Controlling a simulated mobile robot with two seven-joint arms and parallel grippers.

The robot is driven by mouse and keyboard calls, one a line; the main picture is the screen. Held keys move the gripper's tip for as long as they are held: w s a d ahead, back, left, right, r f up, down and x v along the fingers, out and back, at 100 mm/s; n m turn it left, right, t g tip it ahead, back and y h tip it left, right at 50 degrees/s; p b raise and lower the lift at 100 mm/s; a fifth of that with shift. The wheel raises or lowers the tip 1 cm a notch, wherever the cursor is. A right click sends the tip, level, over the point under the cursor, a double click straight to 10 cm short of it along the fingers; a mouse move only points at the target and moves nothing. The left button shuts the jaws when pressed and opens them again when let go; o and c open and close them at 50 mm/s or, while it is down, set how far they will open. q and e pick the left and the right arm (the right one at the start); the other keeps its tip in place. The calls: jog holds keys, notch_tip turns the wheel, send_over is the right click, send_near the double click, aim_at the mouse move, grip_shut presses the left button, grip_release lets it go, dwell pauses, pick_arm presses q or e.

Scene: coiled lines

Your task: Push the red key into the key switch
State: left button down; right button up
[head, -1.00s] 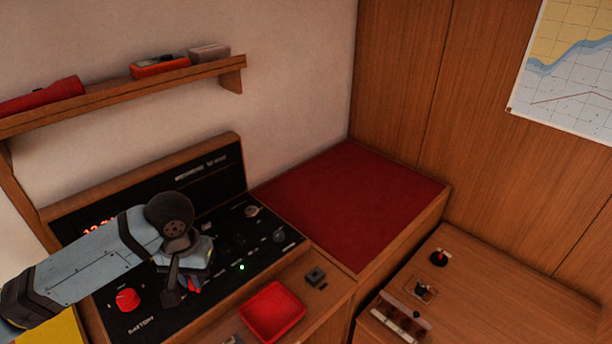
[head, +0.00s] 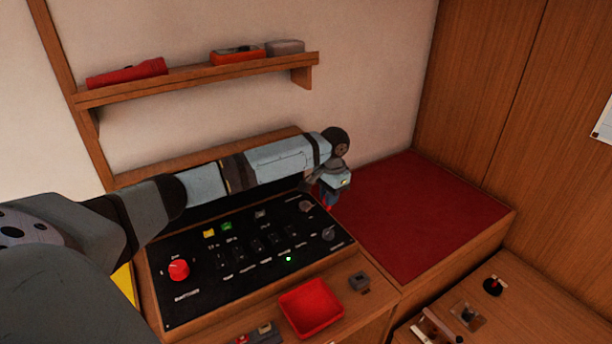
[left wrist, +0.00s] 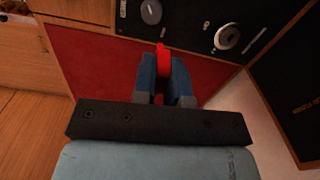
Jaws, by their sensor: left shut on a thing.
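My left gripper (head: 331,190) is over the right end of the black panel (head: 190,275), near the red cushion. It is shut on the red key (head: 329,205). In the left wrist view the key (left wrist: 162,53) sticks out beyond the fingers, its tip clear of the panel in the picture. Two round grey fittings sit at the panel's right end: an upper one (head: 307,206) and a lower one (head: 328,234). Both also show in the left wrist view. I cannot tell for certain which is the key switch. My right gripper is not in view.
A large red knob (head: 178,270) stands at the panel's left. A red tray (head: 311,309) and a small grey block (head: 359,281) are on the wood in front. The red cushion (head: 430,215) lies right of the panel. A shelf (head: 195,86) hangs above.

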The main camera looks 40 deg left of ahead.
pick_arm(q)
jog(key=m, duration=0.1)
send_over(304, 207)
jog(key=a, duration=0.1)
jog(key=f+b, duration=0.6)
jog(key=shift+w+b, duration=0.35)
jog(key=shift+b, duration=0.05)
jog(key=shift+p, duration=1.35)
dwell(0.8)
jog(key=shift+f+p, duration=0.35)
jog(key=shift+f, duration=0.25)
dwell(0.4)
jog(key=shift+p, duration=0.55)
dwell(0.3)
jog(key=shift+f, duration=0.8)
dwell(0.7)
jog(key=shift+p, duration=0.35)
dwell(0.4)
